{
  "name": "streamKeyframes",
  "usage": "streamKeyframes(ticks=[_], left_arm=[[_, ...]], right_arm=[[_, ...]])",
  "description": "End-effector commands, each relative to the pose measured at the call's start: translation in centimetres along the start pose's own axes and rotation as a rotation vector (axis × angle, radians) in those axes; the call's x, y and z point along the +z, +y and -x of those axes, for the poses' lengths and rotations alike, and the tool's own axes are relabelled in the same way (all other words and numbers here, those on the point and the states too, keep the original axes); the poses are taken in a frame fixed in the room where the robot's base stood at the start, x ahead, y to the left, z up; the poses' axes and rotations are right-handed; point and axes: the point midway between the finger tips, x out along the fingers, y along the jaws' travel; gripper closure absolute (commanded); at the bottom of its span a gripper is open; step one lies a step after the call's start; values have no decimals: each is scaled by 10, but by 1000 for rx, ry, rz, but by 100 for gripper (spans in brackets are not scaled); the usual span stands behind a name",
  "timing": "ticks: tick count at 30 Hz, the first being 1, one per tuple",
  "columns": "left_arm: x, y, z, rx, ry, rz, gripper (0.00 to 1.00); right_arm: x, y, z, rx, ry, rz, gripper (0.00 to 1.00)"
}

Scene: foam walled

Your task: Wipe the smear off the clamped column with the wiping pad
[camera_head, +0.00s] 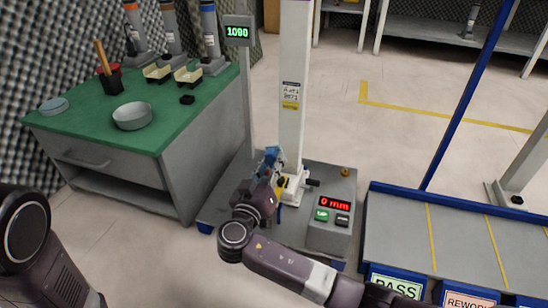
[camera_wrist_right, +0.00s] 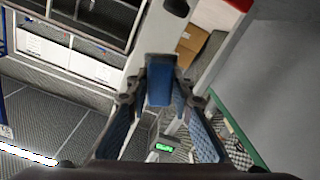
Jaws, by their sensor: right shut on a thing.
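The white column (camera_head: 293,60) stands upright on a grey platform in the head view, with a yellow-and-white label partway up. Its foot (camera_head: 292,188) has a clamp with a dark handle to the right. My right gripper (camera_head: 270,165) is low, at the left of the column's foot. It is shut on the blue wiping pad (camera_wrist_right: 159,82), which shows between the fingers in the right wrist view. I cannot tell whether the pad touches the column. I cannot make out the smear. My left gripper is out of view; only part of that arm shows at lower left.
A control box (camera_head: 331,224) reading 0 mm stands right of the foot. A display (camera_head: 238,31) reading 1090 is on a post behind. A green-topped bench (camera_head: 70,130) with a bowl (camera_head: 132,116) stands left. A blue-edged table (camera_head: 390,225) with PASS and REWORK signs stands right.

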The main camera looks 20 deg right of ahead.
Motion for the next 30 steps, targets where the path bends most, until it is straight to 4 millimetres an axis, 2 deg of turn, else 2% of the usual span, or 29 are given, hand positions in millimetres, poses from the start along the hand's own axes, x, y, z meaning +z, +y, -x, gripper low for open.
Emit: streamKeyframes(ticks=[8,19,27,30], left_arm=[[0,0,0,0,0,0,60],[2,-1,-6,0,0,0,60],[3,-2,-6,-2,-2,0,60],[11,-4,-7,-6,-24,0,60]], right_arm=[[0,0,1,0,0,0,100],[0,0,29,-1,-1,0,100],[0,0,30,0,0,0,100],[-3,2,30,-3,1,0,100]])
